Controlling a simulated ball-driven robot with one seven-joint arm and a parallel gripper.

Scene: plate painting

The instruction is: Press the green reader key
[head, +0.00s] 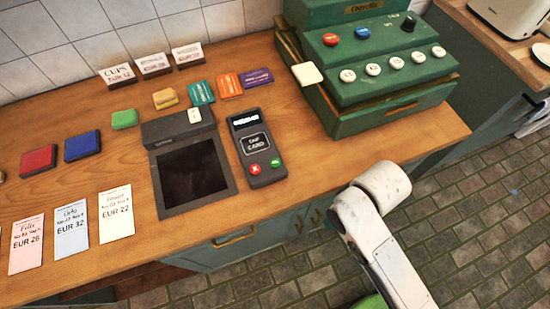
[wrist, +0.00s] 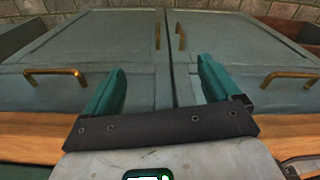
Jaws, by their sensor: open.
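The card reader (head: 257,118) is a dark grey handset on the wooden counter, with a lit display at its top. Its green key (head: 275,162) is at the lower right of its face, beside a red key (head: 255,169) marked with a cross. My gripper (wrist: 160,72) is open and empty in the wrist view, its two teal fingers apart in front of grey-green cabinet doors. In the head view my arm is at the lower right, apart from the reader, and the fingers do not show.
A green cash register (head: 390,100) stands right of the reader. A black-framed pad (head: 190,172) lies on its left. Price slips (head: 116,214), coloured blocks (head: 82,146) and cards (head: 228,86) lie on the counter (head: 300,150). Cabinet handles (wrist: 57,76) stick out below.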

